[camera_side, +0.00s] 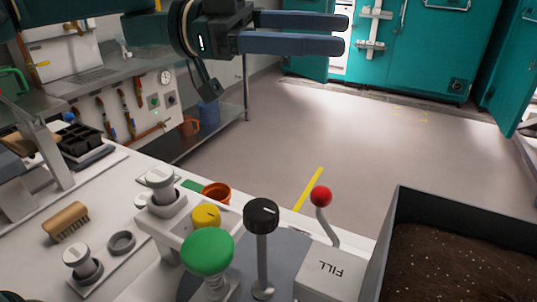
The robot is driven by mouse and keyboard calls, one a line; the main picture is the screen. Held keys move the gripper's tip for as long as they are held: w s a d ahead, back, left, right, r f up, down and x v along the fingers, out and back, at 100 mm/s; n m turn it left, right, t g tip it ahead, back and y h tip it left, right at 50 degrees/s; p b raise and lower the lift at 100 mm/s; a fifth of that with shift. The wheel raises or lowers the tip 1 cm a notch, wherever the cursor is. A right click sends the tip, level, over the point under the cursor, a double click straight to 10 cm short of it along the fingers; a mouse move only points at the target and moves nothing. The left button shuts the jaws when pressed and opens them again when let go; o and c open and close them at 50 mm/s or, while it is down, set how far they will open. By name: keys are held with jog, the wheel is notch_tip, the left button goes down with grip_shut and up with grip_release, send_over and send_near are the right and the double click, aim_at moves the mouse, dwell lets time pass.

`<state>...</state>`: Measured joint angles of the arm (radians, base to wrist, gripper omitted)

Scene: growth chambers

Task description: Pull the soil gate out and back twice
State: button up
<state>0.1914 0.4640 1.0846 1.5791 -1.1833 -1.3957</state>
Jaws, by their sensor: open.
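My gripper (343,33) is at the top of the view, high above the bench and pointing right. Its two blue-grey fingers are apart with nothing between them. No part in view is labelled as the soil gate, so I cannot tell which it is. A bent lever with a red ball (321,196) rises from a light box marked FILL (331,272). Left of it a black knob (262,214) stands on a metal post. A soil bin (388,243) with dark walls stands at the right, holding brown soil. My gripper touches none of these.
A large green knob (207,251), a yellow knob (206,215) and grey knobs (160,182) crowd the bench front. A wooden brush (66,221) lies at left. An orange pot (216,194) sits behind the yellow knob. Open floor (350,120) separates the bench from teal cabinets (415,60).

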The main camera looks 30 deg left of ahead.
notch_tip(320, 180, up, 4)
jog(key=a, duration=0.2)
notch_tip(320, 180, down, 25)
jog(key=w+d, duration=0.1)
jog(key=d, duration=0.6)
jog(key=shift+d, duration=0.25)
jog(key=shift+f, duration=0.1)
grip_shut()
dwell(1.3)
